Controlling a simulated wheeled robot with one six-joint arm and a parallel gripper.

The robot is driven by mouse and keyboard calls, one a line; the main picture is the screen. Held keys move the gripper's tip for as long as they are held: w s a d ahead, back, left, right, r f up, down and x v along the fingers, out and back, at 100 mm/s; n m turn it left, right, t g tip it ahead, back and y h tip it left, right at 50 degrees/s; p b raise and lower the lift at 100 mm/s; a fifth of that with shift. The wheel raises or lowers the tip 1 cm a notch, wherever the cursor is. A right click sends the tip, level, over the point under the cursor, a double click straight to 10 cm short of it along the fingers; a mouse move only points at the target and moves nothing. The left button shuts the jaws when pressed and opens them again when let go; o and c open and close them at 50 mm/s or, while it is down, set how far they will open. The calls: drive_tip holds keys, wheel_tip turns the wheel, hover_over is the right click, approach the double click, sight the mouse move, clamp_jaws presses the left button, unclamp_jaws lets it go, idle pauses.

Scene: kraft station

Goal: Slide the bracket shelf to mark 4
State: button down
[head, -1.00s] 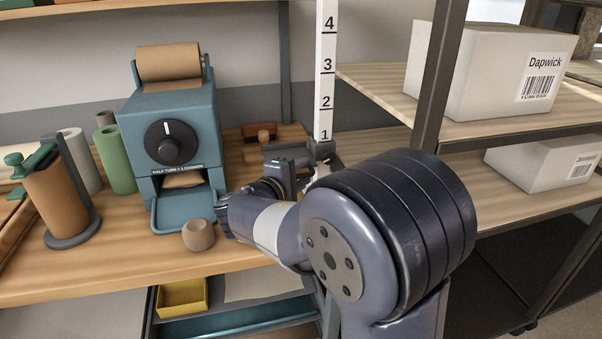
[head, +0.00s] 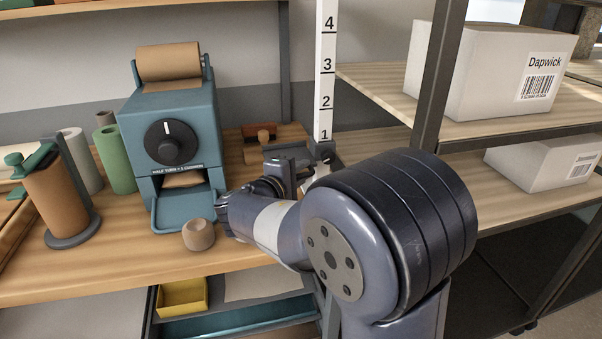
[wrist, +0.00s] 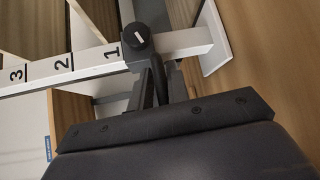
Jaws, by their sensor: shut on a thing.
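The dark collar of the bracket shelf (head: 322,150) sits on the post just below mark 1. In the wrist view the post (wrist: 85,66) runs sideways, and a dark round knob (wrist: 138,39) with a white line sits beside mark 1. My gripper (head: 305,165) is at the collar, and its fingers (wrist: 162,80) are shut on the bracket shelf just below the knob. The exact grip is partly hidden.
A blue dispenser (head: 170,120) with a dial and a paper roll stands left of the post. Shelving with white boxes (head: 485,72) is close on the right. The space along the post above the collar looks clear.

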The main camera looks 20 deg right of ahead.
drive_tip(key=shift+s+f, duration=0.1)
drive_tip(key=shift+f, duration=0.15)
wheel_tip(320, 180, up, 25)
drive_tip(key=p, duration=1.2)
drive_tip(key=shift+f, duration=0.15)
drive_tip(key=c, duration=1.5)
unclamp_jaws()
drive_tip(key=b+v, duration=0.1)
drive_tip(key=v, duration=0.9)
drive_tip(key=shift+s+a+b, duration=0.25)
drive_tip(key=shift+b, duration=0.1)
drive_tip(key=shift+w, duration=0.1)
drive_tip(key=shift+f+p+x, duration=0.15)
drive_tip(key=shift+p+x, duration=0.05)
drive_tip(key=shift+x, duration=1.6)
drive_tip(key=shift+f+p+x, duration=0.15)
drive_tip(key=shift+x, duration=1.65)
drive_tip(key=shift+f+p+x, duration=0.15)
drive_tip(key=shift+p+x, duration=0.05)
drive_tip(key=shift+x, duration=1.6)
